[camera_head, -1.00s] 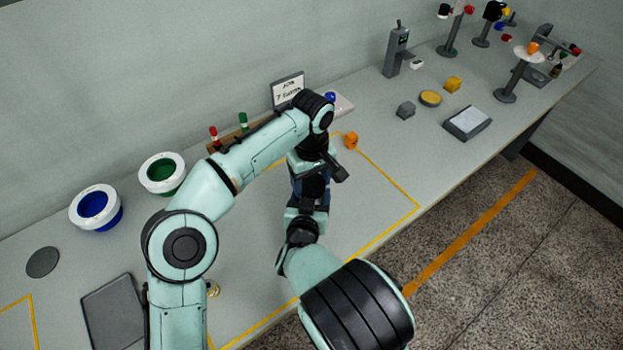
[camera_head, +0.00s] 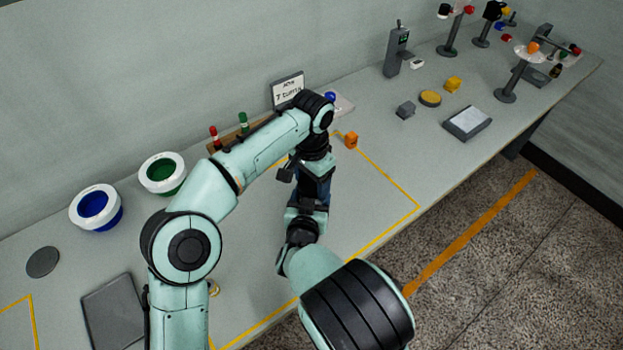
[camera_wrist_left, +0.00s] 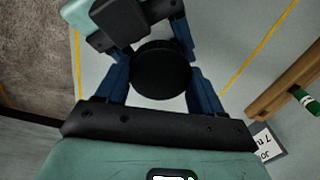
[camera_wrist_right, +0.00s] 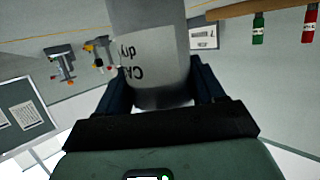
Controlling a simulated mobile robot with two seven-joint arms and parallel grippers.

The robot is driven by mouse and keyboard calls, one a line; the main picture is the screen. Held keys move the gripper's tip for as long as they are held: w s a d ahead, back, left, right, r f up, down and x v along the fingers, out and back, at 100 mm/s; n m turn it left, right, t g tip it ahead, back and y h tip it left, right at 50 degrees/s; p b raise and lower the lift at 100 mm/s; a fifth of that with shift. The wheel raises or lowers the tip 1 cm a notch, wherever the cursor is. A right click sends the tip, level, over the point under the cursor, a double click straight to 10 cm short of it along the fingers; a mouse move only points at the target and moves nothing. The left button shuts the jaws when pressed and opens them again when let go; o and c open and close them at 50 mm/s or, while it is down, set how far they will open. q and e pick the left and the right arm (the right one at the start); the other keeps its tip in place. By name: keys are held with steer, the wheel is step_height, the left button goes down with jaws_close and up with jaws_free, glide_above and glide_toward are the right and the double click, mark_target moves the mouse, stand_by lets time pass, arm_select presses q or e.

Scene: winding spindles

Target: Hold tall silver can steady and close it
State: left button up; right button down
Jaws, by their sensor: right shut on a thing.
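The tall silver can (camera_wrist_right: 165,72), with dark lettering, stands between the fingers of my right gripper (camera_wrist_right: 163,92), which is shut on it. In the left wrist view a round black top (camera_wrist_left: 161,70) lies between the blue fingers of my left gripper (camera_wrist_left: 158,84); I cannot tell whether they press on it. In the head view my left gripper (camera_head: 316,180) points down from above, and my right gripper (camera_head: 320,202) is just below it in the picture. The can is hidden there behind my arms.
A blue-filled bowl (camera_head: 79,212) and a green-filled bowl (camera_head: 147,182) stand at the left back. A sign (camera_head: 287,88) and a brown rack (camera_head: 216,148) stand by the wall. An orange block (camera_head: 351,140) sits right of my grippers. The yellow-outlined area's right part is clear.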

arm_select(q)
steer(key=o, duration=0.4)
steer(key=shift+r, duration=2.3)
steer(key=shift+c, duration=0.3)
steer(key=n, duration=0.3)
steer(key=shift+r, duration=0.35)
steer(key=n, duration=0.2)
steer(key=r+n, duration=0.1)
steer(key=n, duration=0.1)
steer(key=shift+r, duration=0.1)
steer(key=n, duration=0.1)
steer(key=r+n, duration=0.1)
steer(key=n, duration=0.3)
steer(key=shift+r, duration=0.25)
steer(key=shift+f, duration=0.1)
